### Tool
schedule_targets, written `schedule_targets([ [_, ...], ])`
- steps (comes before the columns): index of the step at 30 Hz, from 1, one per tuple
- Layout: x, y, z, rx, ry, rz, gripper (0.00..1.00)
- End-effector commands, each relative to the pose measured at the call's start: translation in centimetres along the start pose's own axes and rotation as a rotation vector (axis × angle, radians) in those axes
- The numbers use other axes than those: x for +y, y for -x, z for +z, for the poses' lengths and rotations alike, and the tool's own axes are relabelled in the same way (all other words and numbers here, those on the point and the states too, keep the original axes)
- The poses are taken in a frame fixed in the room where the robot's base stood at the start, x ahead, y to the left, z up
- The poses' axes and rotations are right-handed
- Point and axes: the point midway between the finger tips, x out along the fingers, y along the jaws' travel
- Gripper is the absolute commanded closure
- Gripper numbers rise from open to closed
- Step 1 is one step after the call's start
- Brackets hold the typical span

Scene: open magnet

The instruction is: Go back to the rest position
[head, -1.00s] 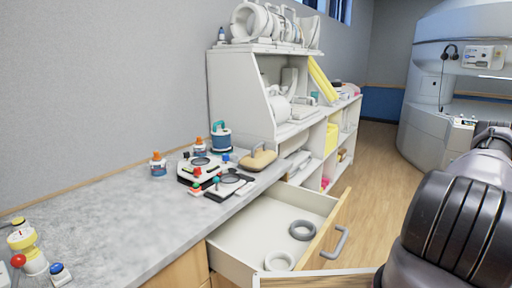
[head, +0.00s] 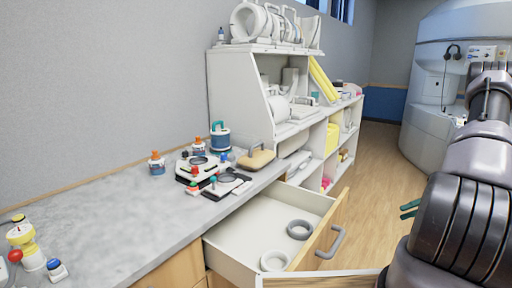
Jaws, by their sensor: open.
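My arm (head: 460,200) fills the right side of the head view, raised over the floor. Two teal fingertips of my gripper (head: 409,209) show just left of the arm, apart and with nothing between them. The rest of my gripper is hidden behind the arm. It is to the right of the open drawer and clear of the counter.
An open drawer (head: 240,241) juts out below the grey counter (head: 110,225), holding a dark ring (head: 299,230) and a pale ring (head: 274,261). Bottles and devices stand on the counter. White shelves (head: 250,95) stand behind. The wooden floor is free towards the scanner (head: 430,130).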

Motion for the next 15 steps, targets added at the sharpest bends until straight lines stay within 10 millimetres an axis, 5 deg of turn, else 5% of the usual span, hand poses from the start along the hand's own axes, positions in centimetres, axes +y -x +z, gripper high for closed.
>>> schedule_targets([
  [6,8.9,0.4,5.1,0.168,0.353,-0.134,0.43],
  [15,21.5,-1.1,8.7,0.419,0.874,-0.288,0.43],
])
